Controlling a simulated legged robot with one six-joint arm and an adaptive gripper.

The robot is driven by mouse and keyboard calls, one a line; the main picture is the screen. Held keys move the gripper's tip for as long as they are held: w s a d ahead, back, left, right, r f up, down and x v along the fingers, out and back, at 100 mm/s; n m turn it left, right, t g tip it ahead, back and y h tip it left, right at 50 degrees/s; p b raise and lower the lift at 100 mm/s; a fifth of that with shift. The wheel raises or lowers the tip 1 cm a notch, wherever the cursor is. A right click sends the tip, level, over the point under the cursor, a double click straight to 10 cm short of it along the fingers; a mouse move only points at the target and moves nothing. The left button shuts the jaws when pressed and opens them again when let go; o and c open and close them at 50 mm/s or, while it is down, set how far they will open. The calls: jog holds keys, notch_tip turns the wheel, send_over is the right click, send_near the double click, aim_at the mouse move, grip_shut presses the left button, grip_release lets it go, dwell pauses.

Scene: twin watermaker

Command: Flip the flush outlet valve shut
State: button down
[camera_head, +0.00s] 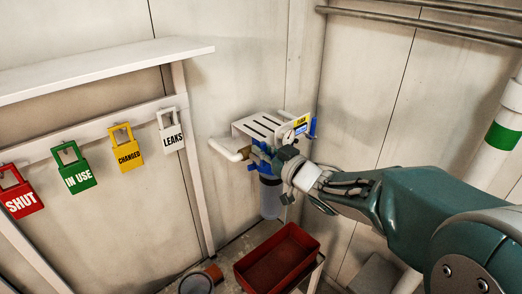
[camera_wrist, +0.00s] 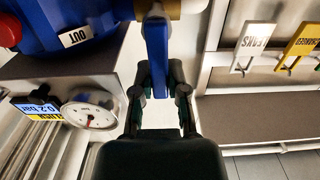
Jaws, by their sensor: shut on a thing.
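The blue valve lever (camera_wrist: 157,50) hangs from a brass-coloured fitting (camera_wrist: 184,8) at the top of the wrist view. My gripper (camera_wrist: 160,88) is shut on the lever's free end, one dark finger on each side. In the head view my gripper (camera_head: 284,160) is at the filter unit on the wall, in front of part of it. There I cannot clearly tell the lever from the other blue parts. A blue filter head (camera_wrist: 75,22) marked OUT is beside the lever. A round gauge (camera_wrist: 90,111) and a display reading 0.2 bar (camera_wrist: 36,110) are lower left.
A white slotted bracket (camera_head: 262,127) and a white pipe (camera_head: 226,150) surround the unit. A red tray (camera_head: 277,258) stands below. Coloured tags, including a white LEAKS tag (camera_head: 172,137), hang at left under a white shelf (camera_head: 100,69).

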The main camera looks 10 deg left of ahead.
jog(key=c, duration=0.6)
grip_release()
jog(key=shift+c, duration=0.2)
